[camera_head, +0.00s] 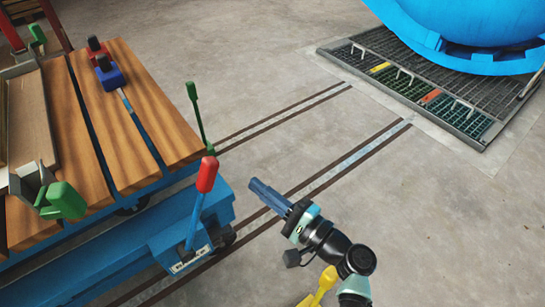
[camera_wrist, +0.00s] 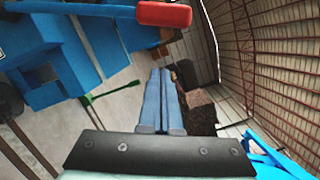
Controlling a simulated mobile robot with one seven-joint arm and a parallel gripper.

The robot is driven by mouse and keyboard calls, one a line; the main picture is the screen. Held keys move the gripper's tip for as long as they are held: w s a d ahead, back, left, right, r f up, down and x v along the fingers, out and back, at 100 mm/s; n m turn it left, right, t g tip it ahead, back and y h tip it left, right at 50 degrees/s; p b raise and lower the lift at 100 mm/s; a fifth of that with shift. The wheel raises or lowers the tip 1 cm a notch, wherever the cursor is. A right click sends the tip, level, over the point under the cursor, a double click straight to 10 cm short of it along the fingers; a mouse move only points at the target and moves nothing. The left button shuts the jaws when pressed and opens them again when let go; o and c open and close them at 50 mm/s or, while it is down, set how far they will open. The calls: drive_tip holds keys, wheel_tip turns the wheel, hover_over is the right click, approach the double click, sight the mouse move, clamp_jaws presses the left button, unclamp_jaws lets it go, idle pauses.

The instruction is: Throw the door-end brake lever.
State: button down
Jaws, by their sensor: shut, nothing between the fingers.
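A lever with a red grip (camera_head: 207,174) and a blue shaft rises from a blue bracket with a label plate at the right end of the cart, leaning slightly right. Its red grip also shows at the top of the wrist view (camera_wrist: 164,14), beyond the fingertips. My gripper (camera_head: 254,183) is shut and empty, to the right of the lever and apart from it, pointing toward the cart. Its two blue fingers lie together in the wrist view (camera_wrist: 160,73). I cannot tell from a readable label whether this is the door-end brake lever.
The blue cart (camera_head: 80,265) carries wooden planks (camera_head: 135,110) and green-handled parts. A thin green lever (camera_head: 195,105) stands behind the red one. Rails (camera_head: 330,178) run along the floor toward a grating (camera_head: 420,92) under a blue vessel (camera_head: 445,25). Floor right of my gripper is clear.

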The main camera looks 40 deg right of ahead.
sight(215, 178)
drive_tip(key=w+a+r, duration=0.2)
drive_tip(key=w+a, duration=0.2)
drive_tip(key=shift+a+b, duration=0.3)
drive_tip(key=shift+a, duration=0.05)
drive_tip(key=shift+r, duration=0.1)
drive_tip(key=shift+a+r+n+p, duration=0.25)
drive_tip(key=shift+a+r+p, duration=0.05)
drive_tip(key=shift+a, duration=0.2)
drive_tip(key=shift+a+r+n+p, duration=0.25)
drive_tip(key=shift+a, duration=0.25)
drive_tip(key=a+r+n+g+p, duration=0.1)
drive_tip(key=a+n+p, duration=0.6)
drive_tip(key=a, duration=1.4)
drive_tip(key=shift+s+a+r+n+g+h+p, duration=0.25)
drive_tip(key=shift+s+n+g+h, duration=0.2)
drive_tip(key=shift+n+g, duration=0.55)
